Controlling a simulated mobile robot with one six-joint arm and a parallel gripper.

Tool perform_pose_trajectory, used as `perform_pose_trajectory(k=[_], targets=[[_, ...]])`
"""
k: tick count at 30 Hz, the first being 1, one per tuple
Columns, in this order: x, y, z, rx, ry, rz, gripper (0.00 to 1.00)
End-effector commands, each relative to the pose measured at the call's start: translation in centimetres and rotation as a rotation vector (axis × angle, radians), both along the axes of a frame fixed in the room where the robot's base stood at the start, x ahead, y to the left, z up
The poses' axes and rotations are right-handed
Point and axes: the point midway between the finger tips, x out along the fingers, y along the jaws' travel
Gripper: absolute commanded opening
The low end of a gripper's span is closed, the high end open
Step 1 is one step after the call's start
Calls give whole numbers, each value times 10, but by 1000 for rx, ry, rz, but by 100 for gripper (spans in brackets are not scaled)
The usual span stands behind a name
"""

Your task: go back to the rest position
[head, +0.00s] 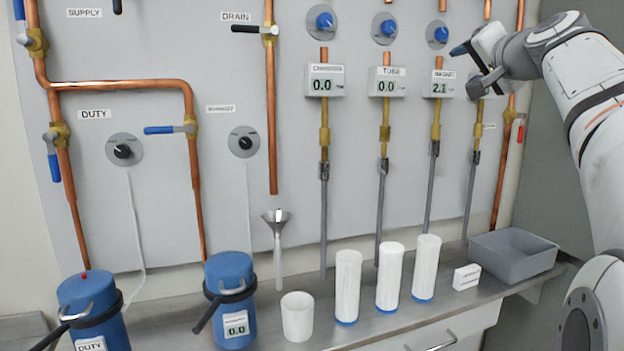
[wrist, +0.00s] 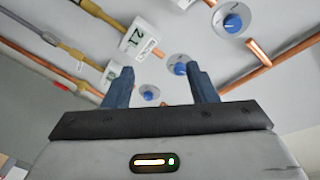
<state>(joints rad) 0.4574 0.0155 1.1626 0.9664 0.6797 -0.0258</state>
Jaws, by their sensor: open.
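My gripper (head: 465,68) is up at the right of the panel in the head view, close to the display marked 2.1 (head: 438,84). Its two blue fingers are apart in the wrist view (wrist: 162,82), with nothing between them but the panel behind. A blue knob (wrist: 233,20) and the 2.1 display (wrist: 137,35) show beyond the fingers there. My arm comes in from the right edge. I cannot tell whether the fingers touch the panel.
A metal shelf (head: 390,325) holds several white cylinders, a white cup (head: 297,317), a small white box (head: 466,277) and a grey tray (head: 512,255). Two blue canisters (head: 230,292) stand left. Copper pipes (head: 270,120) and several valves line the panel.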

Motion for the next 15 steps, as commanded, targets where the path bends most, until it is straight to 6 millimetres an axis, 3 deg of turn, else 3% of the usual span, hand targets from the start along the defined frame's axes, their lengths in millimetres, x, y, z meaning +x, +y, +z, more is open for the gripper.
perform_pose_trajectory(k=[5, 8, 11, 15], targets=[[-6, 35, -43, -66, 184, 47, 52], [-21, 61, -86, -128, 331, 92, 52], [-47, 88, -134, -209, 489, 147, 52], [-100, 118, -201, -336, 705, 236, 52]])
